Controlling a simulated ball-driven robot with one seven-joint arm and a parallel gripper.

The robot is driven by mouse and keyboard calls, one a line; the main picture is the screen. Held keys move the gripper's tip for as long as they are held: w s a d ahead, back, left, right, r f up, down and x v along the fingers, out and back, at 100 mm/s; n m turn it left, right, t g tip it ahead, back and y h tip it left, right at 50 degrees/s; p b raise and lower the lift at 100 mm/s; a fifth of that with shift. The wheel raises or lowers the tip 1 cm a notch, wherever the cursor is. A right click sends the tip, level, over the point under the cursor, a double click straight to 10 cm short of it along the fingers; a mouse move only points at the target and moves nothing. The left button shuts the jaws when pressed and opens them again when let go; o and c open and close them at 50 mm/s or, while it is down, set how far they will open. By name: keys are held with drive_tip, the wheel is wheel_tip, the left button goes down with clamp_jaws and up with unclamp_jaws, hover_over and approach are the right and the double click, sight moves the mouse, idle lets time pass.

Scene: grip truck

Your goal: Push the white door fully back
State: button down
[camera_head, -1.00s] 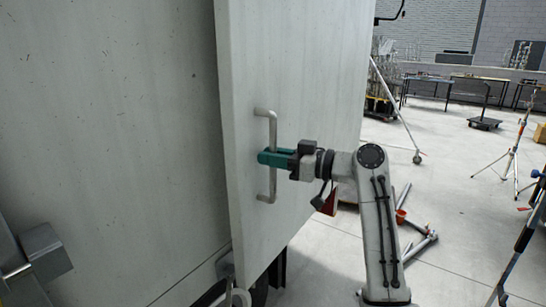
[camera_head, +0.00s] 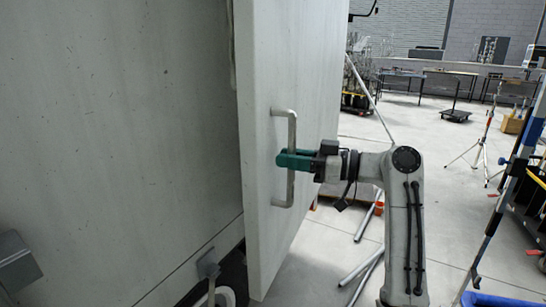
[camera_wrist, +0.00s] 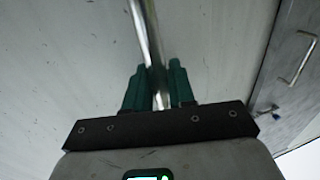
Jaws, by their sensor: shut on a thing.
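The white door (camera_head: 290,75) stands open, its near vertical edge toward me, angled out from the white truck side (camera_head: 110,130). A grey bar handle (camera_head: 290,120) is fixed upright on the door's right face. My gripper (camera_head: 284,159), with green fingers, is shut on the handle at about its middle. In the wrist view the handle (camera_wrist: 147,40) runs between the two green fingers (camera_wrist: 160,88), with the door face (camera_wrist: 70,55) behind it. The far side of the door is hidden.
A latch (camera_head: 208,265) sits low on the truck side by the door's bottom edge. Metal tubes (camera_head: 362,268) lie on the floor beside my arm. A tripod (camera_head: 482,140), a blue-marked stand (camera_head: 515,170) and a blue bin (camera_head: 500,300) are at right. Open floor (camera_head: 430,140) lies beyond.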

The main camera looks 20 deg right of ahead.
drive_tip(key=shift+d+r, duration=0.1)
drive_tip(key=c, duration=1.1)
unclamp_jaws()
drive_tip(key=b+v, duration=0.2)
drive_tip(key=v, duration=0.8)
drive_tip(key=shift+s+d, duration=0.2)
drive_tip(key=shift+d, duration=0.05)
